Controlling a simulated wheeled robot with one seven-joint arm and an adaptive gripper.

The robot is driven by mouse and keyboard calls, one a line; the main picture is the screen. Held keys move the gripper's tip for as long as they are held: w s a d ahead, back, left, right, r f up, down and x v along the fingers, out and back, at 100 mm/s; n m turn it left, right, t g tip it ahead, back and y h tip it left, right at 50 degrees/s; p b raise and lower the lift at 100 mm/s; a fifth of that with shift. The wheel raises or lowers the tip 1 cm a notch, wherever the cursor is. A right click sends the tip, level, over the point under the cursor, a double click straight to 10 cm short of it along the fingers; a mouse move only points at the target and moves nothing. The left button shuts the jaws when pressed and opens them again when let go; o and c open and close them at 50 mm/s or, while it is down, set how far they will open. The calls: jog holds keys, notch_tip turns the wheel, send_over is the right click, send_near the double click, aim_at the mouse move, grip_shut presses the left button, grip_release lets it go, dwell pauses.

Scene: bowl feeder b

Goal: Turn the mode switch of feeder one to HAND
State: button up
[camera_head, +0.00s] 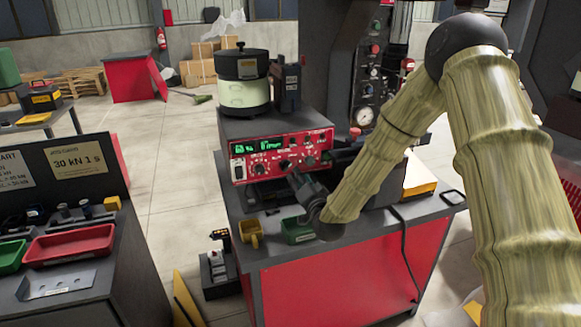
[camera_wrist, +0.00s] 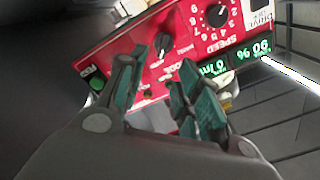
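The red control box of a feeder (camera_head: 300,140) stands on the grey-topped bench, with green displays and a row of dark knobs. In the wrist view its red panel (camera_wrist: 185,30) appears upside down. My gripper (camera_head: 294,176) is close in front of the panel's lower middle. In the wrist view my gripper (camera_wrist: 162,62) is open, with teal pads apart and nothing clasped. A small dark knob with a pale pointer (camera_wrist: 162,45) shows between and just beyond the fingertips. Its label is partly hidden, so I cannot read its setting. A larger SPEED knob (camera_wrist: 216,14) sits beside it.
A bowl feeder (camera_head: 243,92) sits on the box. A yellow bin (camera_head: 250,231) and a green bin (camera_head: 297,230) stand in front of it. A press column with a gauge (camera_head: 365,115) stands right.

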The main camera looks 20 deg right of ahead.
aim_at(288, 168)
jog(key=w, duration=0.4)
jog(key=w+a+f+p, duration=0.1)
jog(key=w, duration=0.2)
jog(key=shift+w+r+p, duration=0.3)
jog(key=shift+w+r, duration=0.05)
jog(key=shift+w, duration=0.1)
jog(key=shift+w+a, duration=0.2)
jog(key=shift+w, duration=0.1)
jog(key=shift+w+f, duration=0.25)
jog(key=shift+w, duration=0.1)
jog(key=shift+s+d, duration=0.1)
jog(key=shift+d, duration=0.05)
jog(key=shift+r, duration=0.15)
jog(key=c, duration=0.6)
